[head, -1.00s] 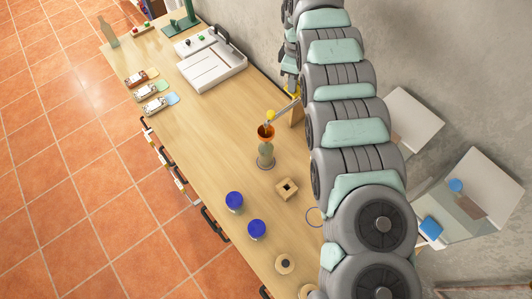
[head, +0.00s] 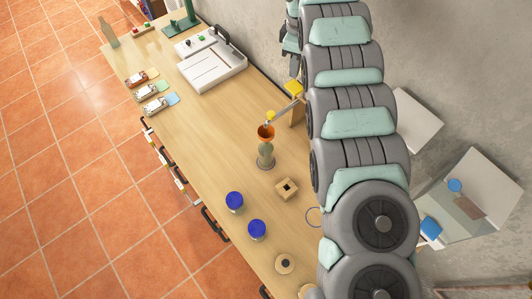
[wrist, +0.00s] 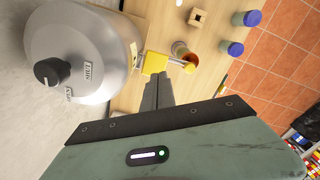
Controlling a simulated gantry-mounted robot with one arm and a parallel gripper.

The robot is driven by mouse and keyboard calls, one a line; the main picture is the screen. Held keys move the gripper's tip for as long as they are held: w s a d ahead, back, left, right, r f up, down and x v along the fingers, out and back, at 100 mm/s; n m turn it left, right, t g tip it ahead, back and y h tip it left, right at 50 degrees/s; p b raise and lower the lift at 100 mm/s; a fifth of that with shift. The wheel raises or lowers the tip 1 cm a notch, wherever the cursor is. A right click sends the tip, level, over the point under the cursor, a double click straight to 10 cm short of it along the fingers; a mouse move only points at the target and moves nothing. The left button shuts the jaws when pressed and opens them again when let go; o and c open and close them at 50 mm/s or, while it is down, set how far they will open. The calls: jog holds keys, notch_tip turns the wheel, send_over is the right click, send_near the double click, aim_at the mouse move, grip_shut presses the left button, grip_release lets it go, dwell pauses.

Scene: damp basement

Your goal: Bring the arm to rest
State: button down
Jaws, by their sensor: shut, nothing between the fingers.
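My gripper (wrist: 158,92) is shut and empty in the wrist view. Its fingers point toward a yellow tap part (wrist: 155,63) and appear close in front of it; I cannot tell the exact gap. In the head view my gripper is mostly hidden behind my own arm, which runs along the right side of the bench (head: 180,125) from bottom to top.
A grey metal vessel (wrist: 85,50) with a black knob stands beside the tap. An orange funnel (head: 266,132) sits on a glass under the spout. Two blue-lidded jars (head: 234,201) (head: 257,229) and a wooden block (head: 287,188) stand nearby. The bench's left middle is clear.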

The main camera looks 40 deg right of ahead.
jog(key=shift+r, duration=0.55)
